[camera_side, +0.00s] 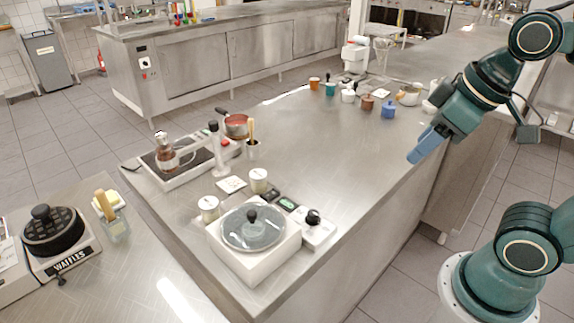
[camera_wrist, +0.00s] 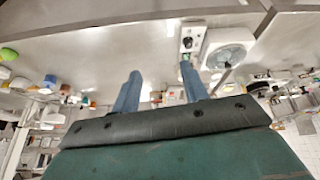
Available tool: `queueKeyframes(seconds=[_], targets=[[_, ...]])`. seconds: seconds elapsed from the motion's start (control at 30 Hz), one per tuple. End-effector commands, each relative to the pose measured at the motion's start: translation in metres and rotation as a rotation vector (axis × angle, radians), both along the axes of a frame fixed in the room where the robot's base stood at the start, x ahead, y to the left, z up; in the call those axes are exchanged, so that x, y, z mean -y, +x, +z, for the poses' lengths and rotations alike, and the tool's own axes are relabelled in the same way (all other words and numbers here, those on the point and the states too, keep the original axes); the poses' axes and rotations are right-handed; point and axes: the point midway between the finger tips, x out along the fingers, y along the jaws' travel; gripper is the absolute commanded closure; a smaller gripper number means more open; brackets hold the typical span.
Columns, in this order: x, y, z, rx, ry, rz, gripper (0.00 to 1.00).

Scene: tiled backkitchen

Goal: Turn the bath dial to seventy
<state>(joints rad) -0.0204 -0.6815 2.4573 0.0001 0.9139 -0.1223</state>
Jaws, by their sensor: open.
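The bath dial (camera_side: 313,217) is a black knob on a small white control box (camera_side: 314,233), beside the white bath (camera_side: 270,262) with its round lid (camera_side: 253,227) at the near end of the steel counter. A small dark display (camera_side: 287,203) with green on it sits by the dial; its reading is too small to tell. My gripper (camera_side: 414,158), with blue fingers, is in the air to the upper right, well apart from the dial. In the wrist view its fingers (camera_wrist: 160,70) are spread and empty. The control box (camera_wrist: 191,38) and bath (camera_wrist: 228,52) show beyond the right fingertip.
A hot plate (camera_side: 185,160) with a brown bottle and a red pan (camera_side: 236,126) are farther left. Cups, including a blue one (camera_side: 388,110), stand at the back. The counter's middle (camera_side: 315,150) is clear.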

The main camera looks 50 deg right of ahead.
Motion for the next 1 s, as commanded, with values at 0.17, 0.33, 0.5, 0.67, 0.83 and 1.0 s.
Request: queueKeyframes(seconds=[0.17,0.33,0.5,0.67,0.83,1.0], targets=[[-0.008,0.022,0.003,-0.064,-0.081,0.212,0.56],[-0.019,0.048,0.002,-0.134,-0.165,0.466,0.56],[-0.032,0.075,-0.004,-0.196,-0.237,0.730,0.56],[-0.046,0.100,-0.013,-0.249,-0.292,0.983,0.56],[-0.062,0.125,-0.028,-0.296,-0.337,1.252,0.56],[-0.076,0.143,-0.042,-0.327,-0.362,1.466,0.56]])
